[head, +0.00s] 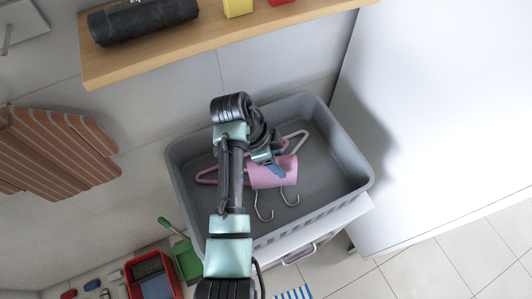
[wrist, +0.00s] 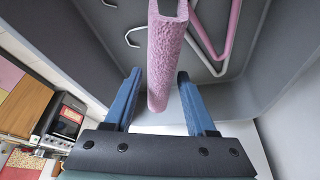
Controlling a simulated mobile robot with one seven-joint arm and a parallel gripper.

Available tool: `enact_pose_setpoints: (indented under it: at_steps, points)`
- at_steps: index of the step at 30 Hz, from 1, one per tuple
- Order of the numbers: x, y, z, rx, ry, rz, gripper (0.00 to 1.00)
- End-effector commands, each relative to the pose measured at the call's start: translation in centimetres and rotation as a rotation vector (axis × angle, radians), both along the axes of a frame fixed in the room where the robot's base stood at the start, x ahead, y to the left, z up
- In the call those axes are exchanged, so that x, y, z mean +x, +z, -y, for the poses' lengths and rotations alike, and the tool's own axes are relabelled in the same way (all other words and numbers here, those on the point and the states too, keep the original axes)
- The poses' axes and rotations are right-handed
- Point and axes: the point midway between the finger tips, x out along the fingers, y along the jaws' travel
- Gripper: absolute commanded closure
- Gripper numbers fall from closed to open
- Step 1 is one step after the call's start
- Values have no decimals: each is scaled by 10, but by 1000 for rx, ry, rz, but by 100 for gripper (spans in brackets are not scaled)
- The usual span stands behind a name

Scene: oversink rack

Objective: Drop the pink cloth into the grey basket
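The pink cloth (head: 286,176) shows over the grey basket (head: 325,175) in the head view, at the end of my arm. My gripper (head: 272,169) is above the basket's inside, its blue fingers partly hidden by the arm and cloth. In the wrist view the two blue fingers (wrist: 160,92) stand apart. The cloth (wrist: 162,60) appears edge-on in the gap between them, with space showing on both sides. I cannot tell whether the cloth rests on the hangers or floor below. The basket walls (wrist: 285,45) surround it in the wrist view.
Pink and white hangers (head: 300,135) with metal hooks lie in the basket under the cloth. A wooden shelf (head: 215,43) holds a black roll (head: 143,20). A striped brown rack (head: 55,150) is at left. A red crate (head: 148,268) is below. A white panel stands right.

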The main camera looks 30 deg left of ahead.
Motion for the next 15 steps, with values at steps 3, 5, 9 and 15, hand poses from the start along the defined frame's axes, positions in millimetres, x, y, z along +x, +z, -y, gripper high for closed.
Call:
enact_pose_setpoints:
  at_steps: [3, 5, 9, 15]
  points:
    - [0, 0, 0, 0, 0, 0, 21]
    - [0, 0, 0, 0, 0, 0, 21]
    - [0, 0, 0, 0, 0, 0, 21]
    - [-2, 13, -5, 1, 1, 4, 21]
